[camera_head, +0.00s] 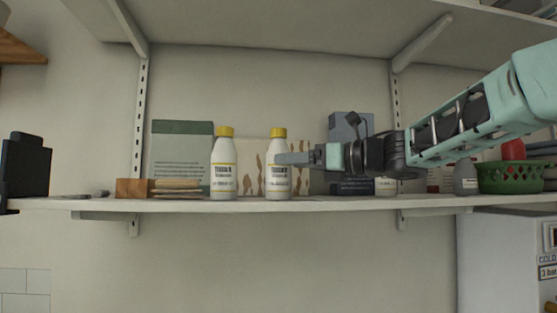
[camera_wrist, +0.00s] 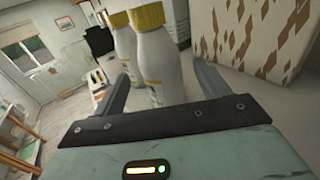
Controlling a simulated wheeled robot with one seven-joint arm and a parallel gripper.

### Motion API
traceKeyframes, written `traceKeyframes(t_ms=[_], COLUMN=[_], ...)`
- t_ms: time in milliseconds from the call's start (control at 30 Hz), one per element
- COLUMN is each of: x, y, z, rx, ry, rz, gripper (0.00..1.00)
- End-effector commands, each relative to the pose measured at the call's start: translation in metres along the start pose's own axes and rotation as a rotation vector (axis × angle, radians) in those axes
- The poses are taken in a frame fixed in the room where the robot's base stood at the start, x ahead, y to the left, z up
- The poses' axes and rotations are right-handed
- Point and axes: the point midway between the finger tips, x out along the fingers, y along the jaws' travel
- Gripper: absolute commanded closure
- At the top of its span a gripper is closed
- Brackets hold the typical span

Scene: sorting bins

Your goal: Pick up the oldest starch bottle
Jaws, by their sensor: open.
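Two white bottles with yellow caps stand upright side by side on the shelf in the head view: a left bottle (camera_head: 224,165) and a right bottle (camera_head: 278,184). Their labels are too small to read, so I cannot tell which is the oldest. My gripper (camera_head: 284,158) reaches in from the right, with a finger in front of the right bottle's upper body. In the wrist view my gripper (camera_wrist: 161,75) is open, with the nearer bottle (camera_wrist: 156,62) between its fingers. The other bottle (camera_wrist: 126,48) stands just behind, partly hidden. I cannot tell whether either finger touches.
On the shelf (camera_head: 340,204), a green-topped box (camera_head: 180,147) stands behind the left bottle. A brown-patterned box (camera_head: 250,176) stands behind the right one. A wooden block (camera_head: 130,188) lies left, a green basket (camera_head: 510,177) far right. The shelf's front edge is close to the bottles.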

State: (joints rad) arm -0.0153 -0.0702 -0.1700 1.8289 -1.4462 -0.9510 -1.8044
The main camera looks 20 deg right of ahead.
Motion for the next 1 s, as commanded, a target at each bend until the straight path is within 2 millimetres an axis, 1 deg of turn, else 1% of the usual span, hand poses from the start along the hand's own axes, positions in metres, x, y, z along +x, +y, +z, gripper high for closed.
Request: traceKeyframes(t_ms=[33,267,400,600,700,900,967,1000], x=[0.006,0.02,0.037,0.061,0.064,0.064,0.064,0.064], y=[0.0,0.0,-0.001,-0.001,-0.001,-0.001,-0.001,-0.001], z=[0.002,0.003,0.006,0.004,0.002,0.001,0.001,0.001], rx=[0.002,0.002,0.004,0.002,0.002,0.001,0.001,0.001], ry=[0.001,0.001,0.002,0.001,0.0,0.0,0.0,0.0], rz=[0.002,0.001,0.001,0.001,-0.001,-0.001,-0.001,-0.001], gripper=[0.25,0.25,0.25,0.25,0.25,0.25,0.42,0.53])
